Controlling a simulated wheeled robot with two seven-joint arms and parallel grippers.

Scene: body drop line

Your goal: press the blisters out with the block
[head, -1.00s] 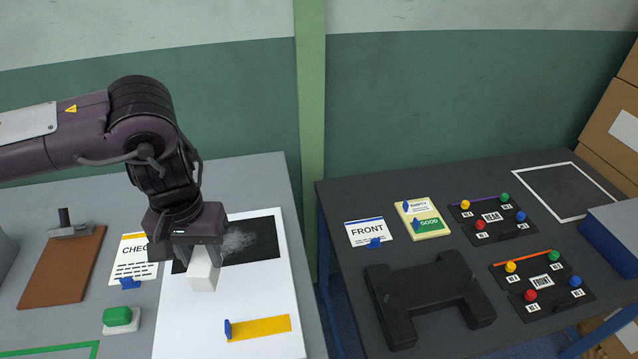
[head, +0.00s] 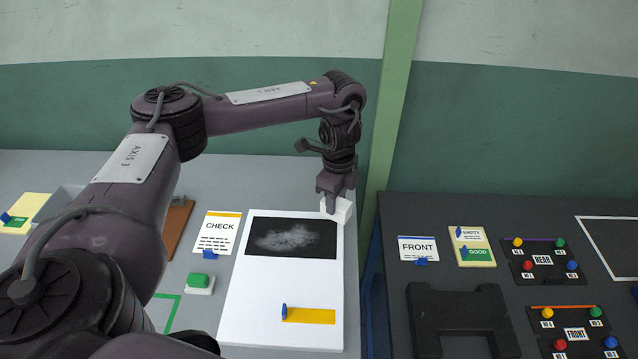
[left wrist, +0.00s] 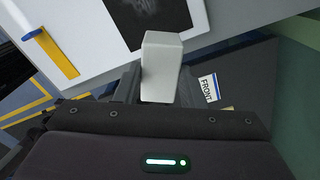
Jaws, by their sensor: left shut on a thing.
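My left gripper (head: 333,192) is shut on a white block (head: 341,211). It holds the block at the right edge of the white board, by the upper right corner of the black patch (head: 325,246). A pale, cloudy mark (head: 286,238) shows on the black patch; single blisters are too small to tell. In the left wrist view the block (left wrist: 161,66) stands between the fingers, with part of the black patch (left wrist: 141,18) beyond it. I cannot tell whether the block touches the board. My right gripper is not in view.
The white board (head: 245,310) carries a yellow strip (head: 311,316) with a blue tab. A CHECK card (head: 218,236) and a green-topped button (head: 200,283) lie to its left. A dark table (head: 395,300) with a black fixture (head: 455,305) and cards stands right, across a gap.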

